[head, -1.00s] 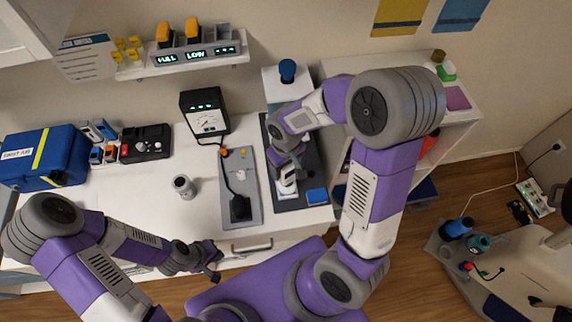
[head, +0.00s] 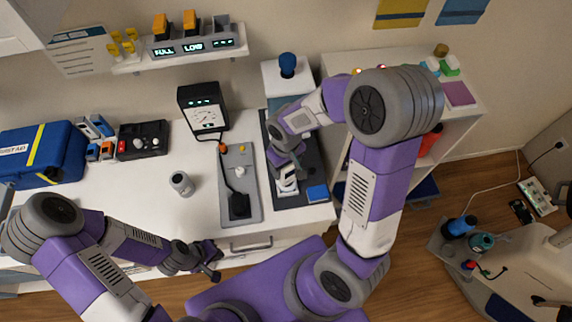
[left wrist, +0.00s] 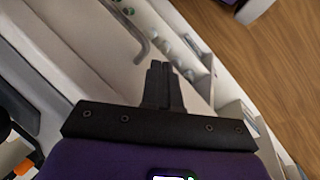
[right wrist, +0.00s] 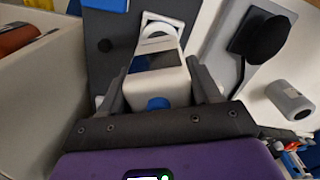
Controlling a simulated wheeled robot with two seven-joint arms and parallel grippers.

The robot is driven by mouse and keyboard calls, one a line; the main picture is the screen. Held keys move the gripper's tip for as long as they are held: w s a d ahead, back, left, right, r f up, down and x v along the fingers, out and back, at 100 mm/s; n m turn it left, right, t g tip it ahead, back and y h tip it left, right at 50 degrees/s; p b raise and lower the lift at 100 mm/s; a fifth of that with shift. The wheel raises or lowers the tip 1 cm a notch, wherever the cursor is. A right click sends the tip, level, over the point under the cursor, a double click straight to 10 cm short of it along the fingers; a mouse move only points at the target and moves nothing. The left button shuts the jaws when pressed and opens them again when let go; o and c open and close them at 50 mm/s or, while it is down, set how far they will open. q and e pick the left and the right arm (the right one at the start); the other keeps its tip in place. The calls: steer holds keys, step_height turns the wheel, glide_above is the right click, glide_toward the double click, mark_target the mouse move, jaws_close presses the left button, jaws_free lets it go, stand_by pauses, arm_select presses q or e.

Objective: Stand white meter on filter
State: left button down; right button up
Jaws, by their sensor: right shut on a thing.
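My right gripper (right wrist: 160,98) is shut on the white meter (right wrist: 157,80), a pale block with a dark face and a blue round part. In the head view the meter (head: 286,178) is low over the dark mat (head: 313,158), partly hidden by the gripper. A white square piece with a round ring (right wrist: 160,28) is just beyond the meter in the right wrist view. It may be the filter; I cannot tell whether they touch. My left gripper (left wrist: 162,88) is shut and empty; in the head view it (head: 214,262) is in front of the counter's edge.
A grey tray with a black-headed tool (head: 239,205) is left of the mat, and a small grey cylinder (head: 181,183) beyond that. A blue block (head: 317,193) lies at the mat's front right. A gauge box (head: 204,108) and a white box with blue knob (head: 287,68) stand behind.

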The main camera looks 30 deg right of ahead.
steer(key=shift+f, duration=0.1)
stand_by(0.3)
steer(key=o, duration=1.2)
step_height(320, 180, up, 8)
steer(key=shift+f+p, duration=0.15)
steer(key=shift+p, duration=0.4)
